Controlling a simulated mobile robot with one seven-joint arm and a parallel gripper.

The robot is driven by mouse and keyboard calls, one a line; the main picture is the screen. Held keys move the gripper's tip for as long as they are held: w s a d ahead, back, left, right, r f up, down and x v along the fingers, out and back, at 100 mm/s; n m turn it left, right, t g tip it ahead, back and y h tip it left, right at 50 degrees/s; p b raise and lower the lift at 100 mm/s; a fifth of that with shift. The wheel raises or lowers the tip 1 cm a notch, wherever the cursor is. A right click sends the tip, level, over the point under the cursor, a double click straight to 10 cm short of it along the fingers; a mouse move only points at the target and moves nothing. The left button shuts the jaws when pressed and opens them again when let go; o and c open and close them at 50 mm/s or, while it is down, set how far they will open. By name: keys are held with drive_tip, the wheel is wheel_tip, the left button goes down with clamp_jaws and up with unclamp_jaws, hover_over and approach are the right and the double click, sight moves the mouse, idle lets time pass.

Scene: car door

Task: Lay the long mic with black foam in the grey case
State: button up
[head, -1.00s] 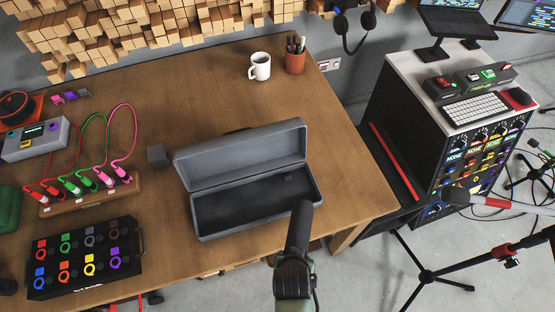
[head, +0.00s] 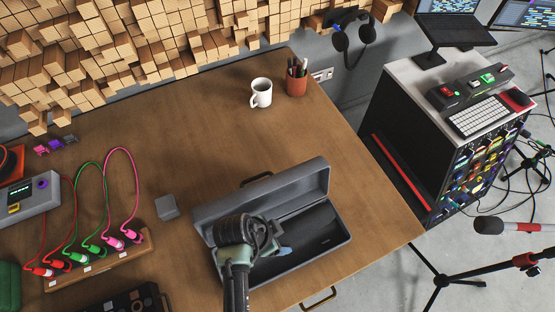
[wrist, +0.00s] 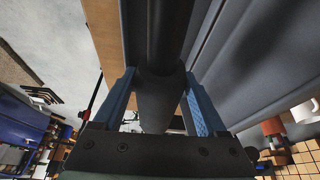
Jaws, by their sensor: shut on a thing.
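The grey case (head: 215,262) lies open on the wooden desk, its lid standing at the back. My gripper (head: 285,252) is over the left and middle part of the case, blue fingers low at the opening. In the wrist view, the blue fingers of my gripper (wrist: 165,100) are shut on the long mic (wrist: 155,98). Its grey body lies between them and its black foam (wrist: 168,30) points away, along the case. In the head view, my wrist hides part of the case, and the mic is hard to separate from the dark interior. I cannot tell whether the mic touches the case floor.
A small grey block (head: 167,207) stands left of the case. A cable rack (head: 100,262) with coloured plugs is further left. A white mug (head: 261,92) and a red pen cup (head: 297,80) stand at the back. The desk right of the case is clear.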

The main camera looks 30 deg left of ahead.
drive_tip(key=shift+a+r+m, duration=0.15)
drive_tip(key=shift+r+m, duration=0.25)
drive_tip(key=shift+r, duration=0.05)
drive_tip(key=shift+a+r, duration=0.1)
wheel_tip(320, 180, down, 12)
drive_tip(key=b, duration=0.9)
drive_tip(key=shift+r, duration=0.1)
drive_tip(key=o, duration=1.5)
drive_tip(key=shift+r, duration=0.1)
drive_tip(key=v, duration=1.3)
drive_tip(key=shift+w+a, duration=0.1)
drive_tip(key=shift+a, duration=0.05)
